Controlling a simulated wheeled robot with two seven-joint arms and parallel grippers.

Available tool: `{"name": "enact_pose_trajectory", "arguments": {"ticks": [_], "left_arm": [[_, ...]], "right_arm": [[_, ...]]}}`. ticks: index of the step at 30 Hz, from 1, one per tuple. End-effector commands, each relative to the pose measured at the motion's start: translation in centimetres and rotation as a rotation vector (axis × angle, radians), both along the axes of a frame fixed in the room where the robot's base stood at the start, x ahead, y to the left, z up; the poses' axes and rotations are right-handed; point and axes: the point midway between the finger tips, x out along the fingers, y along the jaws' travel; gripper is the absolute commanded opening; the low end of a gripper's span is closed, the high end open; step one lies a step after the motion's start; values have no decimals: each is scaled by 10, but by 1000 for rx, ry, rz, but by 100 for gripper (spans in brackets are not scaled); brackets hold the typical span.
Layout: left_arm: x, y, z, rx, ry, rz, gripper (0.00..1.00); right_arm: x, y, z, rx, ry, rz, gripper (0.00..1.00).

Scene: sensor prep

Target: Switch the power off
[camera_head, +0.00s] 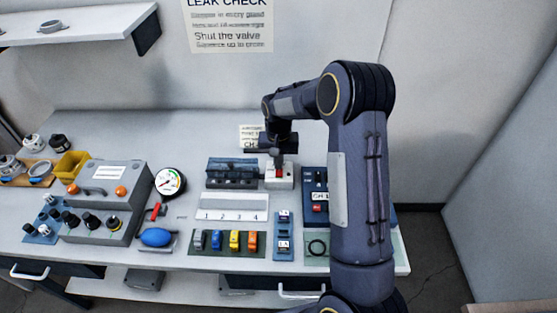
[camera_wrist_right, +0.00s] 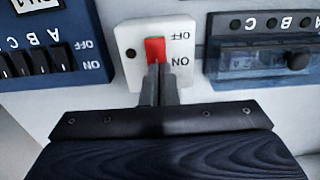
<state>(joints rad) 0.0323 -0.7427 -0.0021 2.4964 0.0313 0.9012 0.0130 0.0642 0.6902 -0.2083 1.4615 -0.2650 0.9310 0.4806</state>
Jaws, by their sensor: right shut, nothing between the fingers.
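The power switch is a small white box (camera_head: 284,183) near the back of the bench, with a red rocker (camera_head: 278,172). In the right wrist view the white switch plate (camera_wrist_right: 130,66) carries the red rocker (camera_wrist_right: 155,45), with OFF printed beside its upper end and ON beside its lower end, upside down. My right gripper (camera_head: 277,158) points down at the switch from above. Its shut, empty fingertips (camera_wrist_right: 158,70) overlap the rocker's ON end; I cannot tell whether they touch it. The rocker's lower end is hidden behind them. My left gripper is not in view.
A dark switch block (camera_head: 232,172) stands close left of the power switch. A blue panel (camera_head: 314,182) with small switches stands close right. A pressure gauge (camera_head: 170,182), a grey box (camera_head: 105,187) and colored clips (camera_head: 235,240) lie further left and in front.

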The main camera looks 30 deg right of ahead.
Motion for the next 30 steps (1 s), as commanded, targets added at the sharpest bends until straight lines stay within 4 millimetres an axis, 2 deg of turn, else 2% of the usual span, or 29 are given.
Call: {"name": "enact_pose_trajectory", "arguments": {"ticks": [8,12,19,30], "left_arm": [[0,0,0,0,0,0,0],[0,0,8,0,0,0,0],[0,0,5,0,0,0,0],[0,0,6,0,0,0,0]], "right_arm": [[0,0,0,1,2,0,0],[2,-1,-3,27,50,-1,0],[1,-1,-4,25,46,0,0],[-9,5,2,24,45,0,0]]}}
